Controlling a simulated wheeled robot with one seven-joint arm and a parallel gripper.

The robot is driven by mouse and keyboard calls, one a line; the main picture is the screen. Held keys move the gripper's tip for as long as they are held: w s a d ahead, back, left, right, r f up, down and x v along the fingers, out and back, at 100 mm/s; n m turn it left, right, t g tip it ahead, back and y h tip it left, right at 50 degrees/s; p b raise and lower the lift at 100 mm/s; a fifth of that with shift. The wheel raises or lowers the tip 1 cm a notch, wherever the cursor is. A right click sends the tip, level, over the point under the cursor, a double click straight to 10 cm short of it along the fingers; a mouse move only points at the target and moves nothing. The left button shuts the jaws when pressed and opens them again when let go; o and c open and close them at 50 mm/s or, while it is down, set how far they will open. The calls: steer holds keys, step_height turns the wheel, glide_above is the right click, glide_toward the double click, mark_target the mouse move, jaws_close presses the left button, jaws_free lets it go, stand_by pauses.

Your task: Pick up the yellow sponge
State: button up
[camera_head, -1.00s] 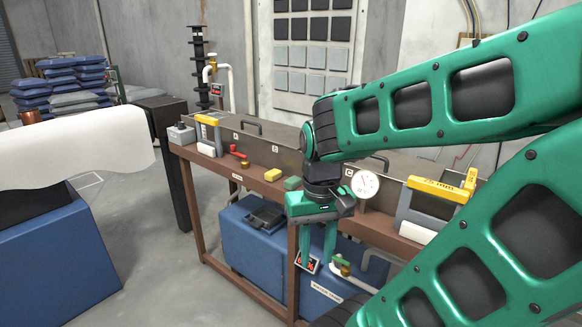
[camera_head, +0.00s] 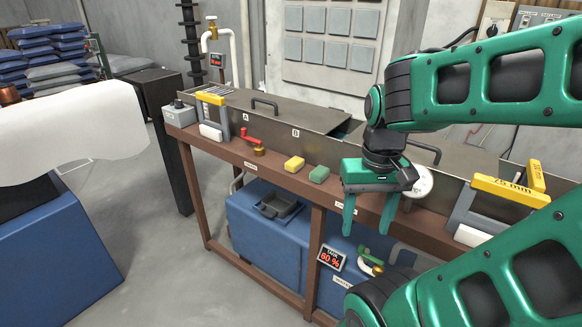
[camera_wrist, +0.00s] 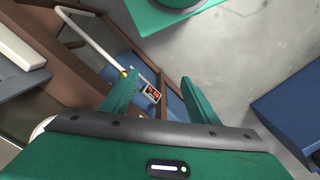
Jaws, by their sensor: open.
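The yellow sponge (camera_head: 294,164) lies on the brown bench ledge (camera_head: 262,178) in front of the metal trough. A green sponge (camera_head: 319,174) lies just to its right. My gripper (camera_head: 366,223) is open and empty, pointing down in front of the bench edge, to the right of both sponges in the head view. In the wrist view its two fingers (camera_wrist: 158,97) are apart with nothing between them, over the area beside the bench. The yellow sponge cannot be made out in the wrist view.
A red-handled valve (camera_head: 256,143) stands left of the sponges. A round gauge (camera_head: 421,182) is behind my gripper. A yellow-topped gauge frame (camera_head: 510,190) stands at the right. Below are a blue tank (camera_head: 262,235) and a 60 % display (camera_head: 331,258). Open floor lies left of the bench.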

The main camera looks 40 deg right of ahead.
steer(key=w+f+m+t+h, duration=0.1)
steer(key=w+f+m+h, duration=0.1)
steer(key=w, duration=0.7)
steer(key=w+f+m+t+h, duration=0.1)
steer(key=w+f+h, duration=0.3)
steer(key=w, duration=0.6)
steer(key=w+f+m+t+h, duration=0.1)
steer(key=w+h, duration=0.4)
steer(key=w, duration=0.5)
steer(key=shift+a+f+m, duration=0.25)
steer(key=shift+f+m, duration=0.65)
steer(key=shift+f, duration=0.05)
steer(key=m+t+h, duration=0.2)
steer(key=t+h, duration=0.1)
steer(key=h, duration=0.1)
glide_toward(295, 161)
steer(key=f, duration=0.1)
steer(key=x, duration=0.4)
steer(key=shift+w+d, duration=0.2)
steer(key=shift+w, duration=0.15)
steer(key=shift+x, duration=2.65)
steer(key=shift+s+d+r, duration=0.1)
steer(key=shift+s+r, duration=0.1)
steer(key=shift+s, duration=0.05)
